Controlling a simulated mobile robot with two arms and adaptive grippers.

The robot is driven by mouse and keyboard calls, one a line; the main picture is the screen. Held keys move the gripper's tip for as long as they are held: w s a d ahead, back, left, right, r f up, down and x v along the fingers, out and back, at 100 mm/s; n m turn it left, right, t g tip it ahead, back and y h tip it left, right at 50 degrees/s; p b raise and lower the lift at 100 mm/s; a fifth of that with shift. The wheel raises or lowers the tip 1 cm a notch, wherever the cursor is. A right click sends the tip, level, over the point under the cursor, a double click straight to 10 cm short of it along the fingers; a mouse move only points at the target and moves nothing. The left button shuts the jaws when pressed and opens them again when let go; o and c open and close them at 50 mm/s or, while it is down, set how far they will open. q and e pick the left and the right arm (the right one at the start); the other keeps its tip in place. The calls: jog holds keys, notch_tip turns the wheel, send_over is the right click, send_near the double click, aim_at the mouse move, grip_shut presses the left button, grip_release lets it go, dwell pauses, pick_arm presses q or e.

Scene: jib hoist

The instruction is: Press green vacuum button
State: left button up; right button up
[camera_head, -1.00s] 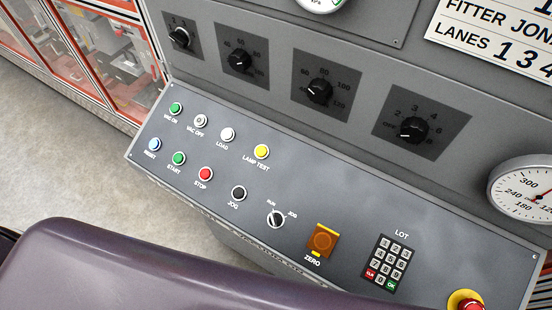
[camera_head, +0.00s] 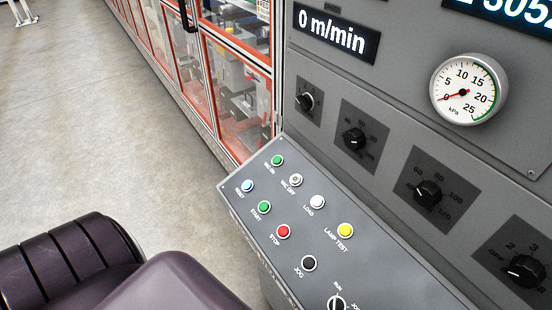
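The green VAC ON button (camera_head: 277,160) is at the top left corner of the sloped grey control panel (camera_head: 400,265). A second green button, labelled START (camera_head: 264,207), is below it in the lower row. The white-grey VAC OFF button (camera_head: 296,180) is just right of VAC ON. A dark purple rounded part of my own arm fills the lower left of the head view. Neither of my grippers shows, and nothing covers the buttons.
The blue RESET (camera_head: 247,186), white LOAD (camera_head: 317,202), yellow LAMP TEST (camera_head: 345,230), red STOP (camera_head: 283,231) and black JOG (camera_head: 309,263) buttons are close by. A kPa gauge (camera_head: 468,89) reads near 0. Glass-doored cabinets (camera_head: 232,80) stand behind.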

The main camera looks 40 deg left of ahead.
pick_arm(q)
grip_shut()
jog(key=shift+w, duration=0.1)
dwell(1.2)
